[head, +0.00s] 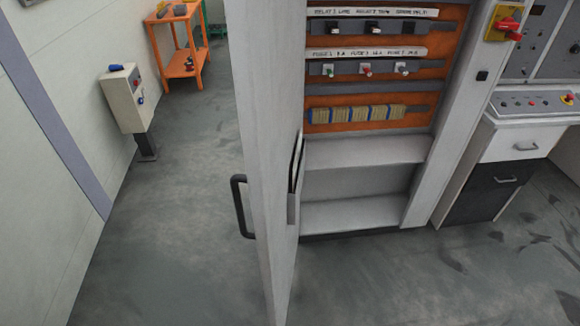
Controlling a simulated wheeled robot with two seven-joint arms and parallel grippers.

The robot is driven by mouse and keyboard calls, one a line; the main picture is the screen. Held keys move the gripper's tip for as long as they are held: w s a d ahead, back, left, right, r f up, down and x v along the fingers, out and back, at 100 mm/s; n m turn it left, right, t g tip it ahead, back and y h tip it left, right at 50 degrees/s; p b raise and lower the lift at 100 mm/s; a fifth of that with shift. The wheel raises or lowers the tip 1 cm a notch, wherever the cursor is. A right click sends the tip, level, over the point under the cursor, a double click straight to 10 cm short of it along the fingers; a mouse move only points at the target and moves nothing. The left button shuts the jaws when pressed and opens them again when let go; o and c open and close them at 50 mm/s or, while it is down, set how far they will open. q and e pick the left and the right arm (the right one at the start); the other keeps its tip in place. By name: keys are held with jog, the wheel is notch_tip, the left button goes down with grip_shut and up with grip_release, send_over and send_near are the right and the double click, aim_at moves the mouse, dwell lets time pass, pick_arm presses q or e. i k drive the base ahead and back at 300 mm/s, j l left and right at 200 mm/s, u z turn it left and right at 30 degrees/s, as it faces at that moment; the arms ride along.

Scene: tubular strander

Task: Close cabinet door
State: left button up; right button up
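The cabinet door (262,130) stands open and is seen nearly edge-on in the middle of the head view. Its black handle (240,207) is on the left face. A pocket with papers (295,180) is on the right, inner face. The cabinet (365,182) is open to the right of the door. Inside are orange panels with labelled relays, fuses and a terminal row (368,114), above empty grey shelves. Neither of my grippers is in view.
A red and yellow switch (507,26) is on the cabinet's right side frame. A control desk (515,145) with drawers stands to the right. A pedestal control box (123,98) and an orange cart (178,45) stand at left. The floor (180,230) left of the door is clear.

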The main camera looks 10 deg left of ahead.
aim_at(266, 38)
jog(key=i+j+z, duration=0.1)
jog(key=j, duration=0.4)
jog(key=i+j+z, duration=0.1)
jog(key=j, duration=0.4)
jog(key=i+j+z, duration=0.1)
jog(key=j, duration=0.45)
jog(key=i, duration=0.05)
